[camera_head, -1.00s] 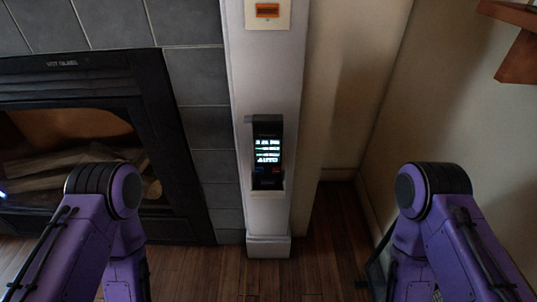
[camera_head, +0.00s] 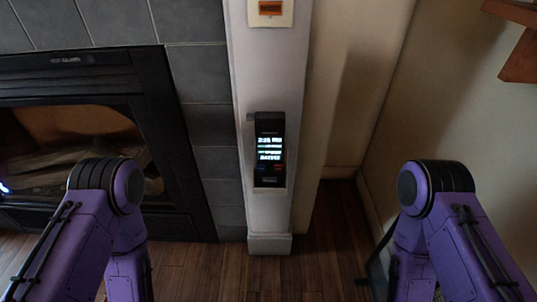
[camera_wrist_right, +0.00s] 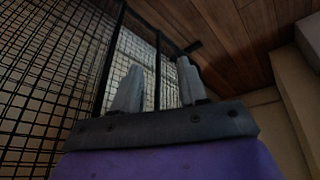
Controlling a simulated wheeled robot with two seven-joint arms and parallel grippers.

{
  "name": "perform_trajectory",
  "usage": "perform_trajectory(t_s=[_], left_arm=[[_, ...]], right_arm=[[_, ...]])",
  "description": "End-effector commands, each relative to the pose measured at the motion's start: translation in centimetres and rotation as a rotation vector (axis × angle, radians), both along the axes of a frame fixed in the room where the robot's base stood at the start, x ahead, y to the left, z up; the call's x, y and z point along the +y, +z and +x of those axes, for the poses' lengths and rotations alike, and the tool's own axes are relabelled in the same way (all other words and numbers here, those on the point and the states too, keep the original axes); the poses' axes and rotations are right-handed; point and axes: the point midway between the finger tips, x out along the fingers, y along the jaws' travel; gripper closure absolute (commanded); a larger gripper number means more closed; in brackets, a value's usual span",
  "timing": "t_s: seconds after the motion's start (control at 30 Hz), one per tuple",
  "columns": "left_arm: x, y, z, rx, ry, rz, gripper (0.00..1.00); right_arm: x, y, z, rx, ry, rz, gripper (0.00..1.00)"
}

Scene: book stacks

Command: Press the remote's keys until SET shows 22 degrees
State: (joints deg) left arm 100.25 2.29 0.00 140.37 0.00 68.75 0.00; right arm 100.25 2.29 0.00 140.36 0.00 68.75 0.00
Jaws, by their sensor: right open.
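The remote (camera_head: 269,150) is a dark handset mounted upright in a holder on the white post, in the middle of the head view. Its lit screen (camera_head: 270,149) shows several lines of text, too small and blurred to read, so the SET value cannot be told. My right gripper (camera_wrist_right: 158,85) is open and empty in the right wrist view, near a black wire mesh and away from the remote. My left gripper is out of view; only my purple arms show on both sides in the head view.
A fireplace (camera_head: 75,150) with logs stands at the left beside grey tiles. An orange-fronted switch plate (camera_head: 270,9) is above the remote. A wooden shelf (camera_head: 524,55) juts from the right wall. The space in front of the post is clear.

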Motion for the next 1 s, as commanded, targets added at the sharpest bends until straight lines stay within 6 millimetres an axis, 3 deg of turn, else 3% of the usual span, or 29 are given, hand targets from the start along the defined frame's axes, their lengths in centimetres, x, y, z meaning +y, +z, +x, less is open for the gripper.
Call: perform_trajectory(t_s=[0.17, 0.27, 0.4, 0.8, 0.9, 1.0], left_arm=[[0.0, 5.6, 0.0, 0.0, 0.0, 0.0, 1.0], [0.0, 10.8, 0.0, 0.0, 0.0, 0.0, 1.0], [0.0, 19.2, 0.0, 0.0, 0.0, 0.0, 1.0], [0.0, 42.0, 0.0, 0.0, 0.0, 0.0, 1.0], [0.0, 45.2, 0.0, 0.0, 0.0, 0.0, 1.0], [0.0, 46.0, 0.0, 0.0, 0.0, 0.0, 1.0]], right_arm=[[0.0, 5.6, 0.0, 0.0, 0.0, 0.0, 0.57], [0.0, 10.8, 0.0, 0.0, 0.0, 0.0, 0.57], [0.0, 19.2, 0.0, 0.0, 0.0, 0.0, 0.57], [0.0, 41.9, 0.0, 0.0, 0.0, 0.0, 0.57], [0.0, 45.2, 0.0, -0.001, 0.0, -0.001, 0.57], [0.0, 46.0, 0.0, 0.0, 0.0, 0.0, 0.57]])
